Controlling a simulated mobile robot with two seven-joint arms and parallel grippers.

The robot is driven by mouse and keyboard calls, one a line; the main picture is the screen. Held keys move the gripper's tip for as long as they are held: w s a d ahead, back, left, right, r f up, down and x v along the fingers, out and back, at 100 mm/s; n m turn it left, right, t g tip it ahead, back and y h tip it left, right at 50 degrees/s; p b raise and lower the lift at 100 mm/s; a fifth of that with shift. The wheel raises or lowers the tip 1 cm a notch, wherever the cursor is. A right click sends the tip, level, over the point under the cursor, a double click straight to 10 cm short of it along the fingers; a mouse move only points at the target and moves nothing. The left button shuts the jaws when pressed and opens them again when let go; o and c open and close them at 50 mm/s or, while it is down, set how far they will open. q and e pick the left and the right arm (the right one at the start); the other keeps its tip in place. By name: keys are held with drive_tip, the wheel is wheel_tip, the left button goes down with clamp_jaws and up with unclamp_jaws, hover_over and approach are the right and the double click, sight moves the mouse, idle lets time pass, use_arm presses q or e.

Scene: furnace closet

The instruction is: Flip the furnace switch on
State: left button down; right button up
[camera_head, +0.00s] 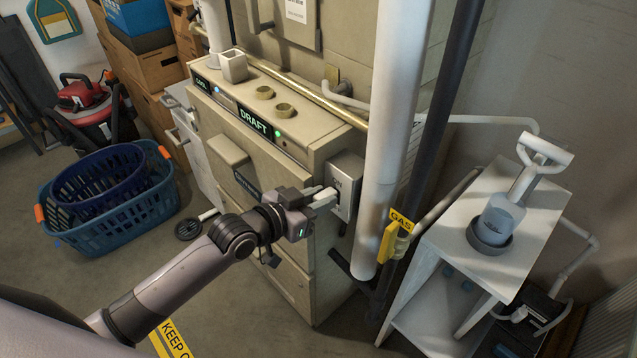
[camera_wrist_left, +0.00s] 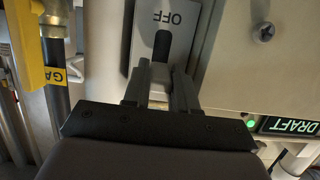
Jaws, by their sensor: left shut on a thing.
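The furnace (camera_head: 245,130) is a beige cabinet in the middle of the head view, with a lit DRAFT sign on top. In the left wrist view, the switch plate (camera_wrist_left: 172,18) shows OFF beside a dark slot. My left gripper (camera_head: 327,197) is at the plate, its fingers shut on the switch lever. In the left wrist view the gripper (camera_wrist_left: 163,80) reaches the slot; the fingers mostly hide the lever, so its position is unclear. My right gripper is out of view.
A white vertical pipe (camera_head: 394,130) and a yellow GAS valve (camera_head: 394,240) stand close right of the switch. A white shelf (camera_head: 450,230) holding a plunger-like tool (camera_head: 510,205) is farther right. Blue baskets (camera_head: 125,220) sit at left. Floor before the furnace is mostly clear.

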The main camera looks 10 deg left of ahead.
use_arm(q)
drive_tip(key=g+p, duration=0.1)
drive_tip(key=g+y+p, duration=0.1)
drive_tip(key=p, duration=0.1)
drive_tip(key=shift+r, duration=0.4)
drive_tip(key=shift+w+d+r+g+y+p, duration=0.15)
drive_tip(key=shift+g+y+p, duration=0.15)
drive_tip(key=shift+g+y, duration=0.35)
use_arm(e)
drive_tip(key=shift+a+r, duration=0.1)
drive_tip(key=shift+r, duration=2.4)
use_arm(q)
drive_tip(key=shift+g, duration=0.35)
drive_tip(key=c, duration=0.9)
unclamp_jaws()
drive_tip(key=shift+r, duration=0.1)
drive_tip(key=shift+r, duration=0.15)
drive_tip(key=v, duration=0.7)
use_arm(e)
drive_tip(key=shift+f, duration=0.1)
